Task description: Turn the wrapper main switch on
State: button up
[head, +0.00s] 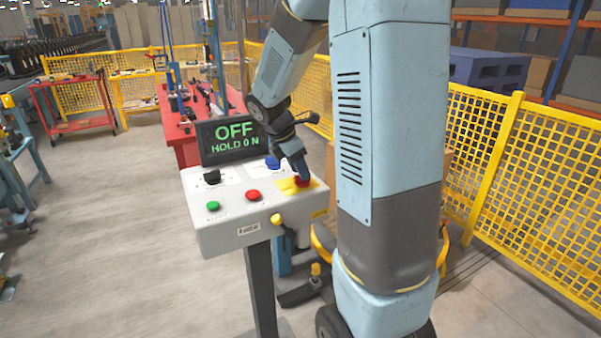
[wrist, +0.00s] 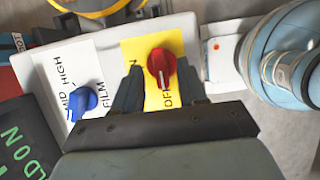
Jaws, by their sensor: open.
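The main switch is a red rotary knob (wrist: 161,64) on a yellow plate (wrist: 138,48) on the control panel. Its white pointer line faces the OFF lettering; part of the ON lettering shows at the left. My gripper (wrist: 157,70) is open, with one finger on each side of the knob; I cannot tell whether they touch it. In the head view my gripper (head: 300,172) reaches down over the red knob (head: 302,183) and partly hides it. The display (head: 232,139) reads "OFF" and "HOLD 0 N".
The panel (head: 230,237) also carries a black knob (head: 212,177), a green button (head: 213,206), a red button (head: 253,195) and a blue knob (wrist: 84,98), beside the switch. A yellow mesh fence (head: 540,165) stands at the right. Floor at the left is clear.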

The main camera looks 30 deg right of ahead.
jog(key=shift+x, duration=0.9)
grip_shut()
